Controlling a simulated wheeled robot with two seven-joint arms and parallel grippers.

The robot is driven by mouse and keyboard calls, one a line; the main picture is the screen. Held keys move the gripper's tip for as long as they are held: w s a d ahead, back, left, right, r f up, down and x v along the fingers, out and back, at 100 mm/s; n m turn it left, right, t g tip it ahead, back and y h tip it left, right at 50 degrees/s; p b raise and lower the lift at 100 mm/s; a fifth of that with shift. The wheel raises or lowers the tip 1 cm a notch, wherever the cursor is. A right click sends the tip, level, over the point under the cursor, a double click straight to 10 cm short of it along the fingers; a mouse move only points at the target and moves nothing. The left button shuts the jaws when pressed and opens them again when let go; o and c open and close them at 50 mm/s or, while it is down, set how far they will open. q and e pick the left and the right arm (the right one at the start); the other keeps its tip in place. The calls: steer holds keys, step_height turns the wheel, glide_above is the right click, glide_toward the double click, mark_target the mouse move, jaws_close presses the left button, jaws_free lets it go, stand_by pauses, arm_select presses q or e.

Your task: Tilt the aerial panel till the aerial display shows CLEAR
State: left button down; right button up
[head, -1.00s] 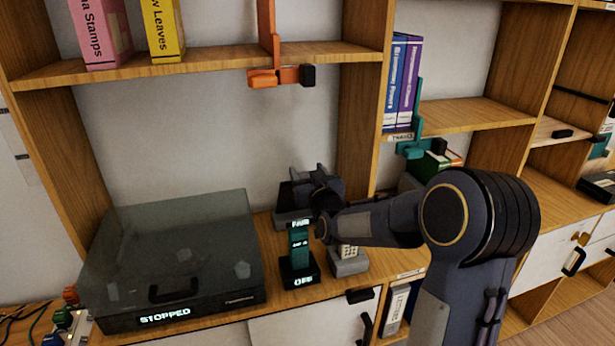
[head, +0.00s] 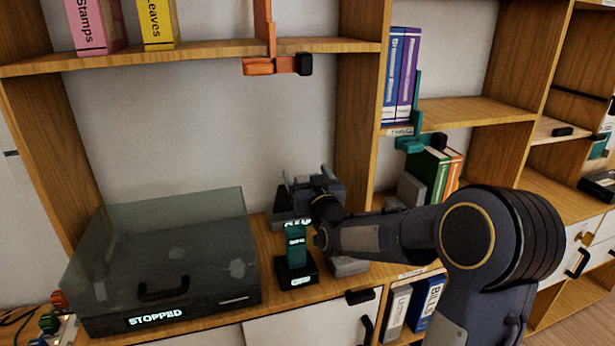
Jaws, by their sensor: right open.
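The lit aerial display (head: 299,222) shows low on a dark unit (head: 280,221) at the back of the counter. Its top is cut by the teal device in front, and I cannot read its word now. My right gripper (head: 306,187) is at the top of this unit, reaching in from the right, and is open. The aerial panel is dark like my gripper and mostly hidden by it, so I cannot tell its tilt or whether the jaws touch it. My left gripper is out of view.
A teal device (head: 297,252) on a dark base stands just in front. A grey keypad unit (head: 348,265) is partly under my wrist. A lidded turntable (head: 165,265) reading STOPPED fills the left counter. An orange bracket (head: 262,66) hangs from the shelf above.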

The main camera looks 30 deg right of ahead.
steer(key=r+v, duration=0.1)
steer(key=v, duration=0.6)
steer(key=shift+s+f+b, duration=0.4)
steer(key=shift+f+b, duration=0.05)
steer(key=shift+f, duration=0.05)
steer(key=shift+a, duration=0.1)
steer(key=s+a+f+g+y+p, duration=0.1)
steer(key=s+a+g+y+p, duration=0.3)
steer(key=s, duration=1)
steer(key=s+a+f+n+g+y+p, duration=0.1)
steer(key=s+a+g+y+p, duration=0.3)
steer(key=s, duration=1)
steer(key=a+g+p, duration=0.3)
steer(key=a+g, duration=0.2)
steer(key=a, duration=0.1)
steer(key=shift+a+f, duration=0.25)
steer(key=shift+a, duration=0.05)
